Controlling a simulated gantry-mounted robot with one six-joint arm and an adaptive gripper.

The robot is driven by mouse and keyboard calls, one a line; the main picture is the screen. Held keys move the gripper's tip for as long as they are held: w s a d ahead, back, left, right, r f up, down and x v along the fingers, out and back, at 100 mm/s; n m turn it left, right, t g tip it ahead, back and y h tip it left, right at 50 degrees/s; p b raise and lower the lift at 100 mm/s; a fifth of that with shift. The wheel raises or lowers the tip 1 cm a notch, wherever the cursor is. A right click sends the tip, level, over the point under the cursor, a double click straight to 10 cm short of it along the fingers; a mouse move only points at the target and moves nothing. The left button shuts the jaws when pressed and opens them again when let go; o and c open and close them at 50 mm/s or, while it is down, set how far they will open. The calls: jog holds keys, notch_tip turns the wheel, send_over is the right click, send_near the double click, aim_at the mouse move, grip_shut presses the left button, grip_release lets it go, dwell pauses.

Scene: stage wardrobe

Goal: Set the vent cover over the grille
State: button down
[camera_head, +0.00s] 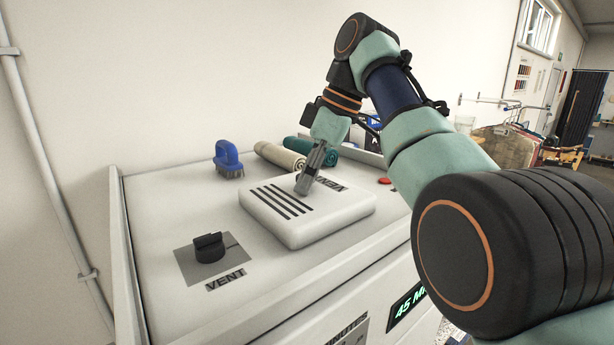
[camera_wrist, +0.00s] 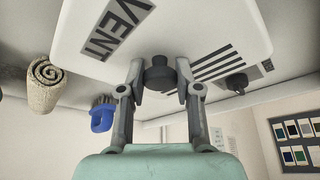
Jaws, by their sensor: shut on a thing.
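The vent cover (camera_head: 325,214) is a thick white slab with rounded edges, dark parallel slots and a VENT label, over the middle of the white machine top. In the wrist view the cover (camera_wrist: 185,30) fills the upper part, and a dark round knob (camera_wrist: 158,72) stands on it. My gripper (camera_head: 303,189) reaches down onto the cover from above. In the wrist view its two fingers are closed on the knob. The cover looks level. I cannot tell whether it touches the surface. No separate grille shows; anything under the cover is hidden.
A dark dial (camera_head: 208,247) on a grey plate marked VENT sits at the front left. A blue brush (camera_head: 228,158), a beige roll (camera_head: 279,157) and a green roll (camera_head: 319,153) lie at the back. A red button (camera_head: 384,181) is at the right. The left strip is clear.

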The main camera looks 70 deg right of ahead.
jog(key=shift+s+f, duration=0.15)
jog(key=shift+f, duration=0.05)
jog(key=c, duration=0.7)
grip_release()
jog(key=shift+r, duration=0.1)
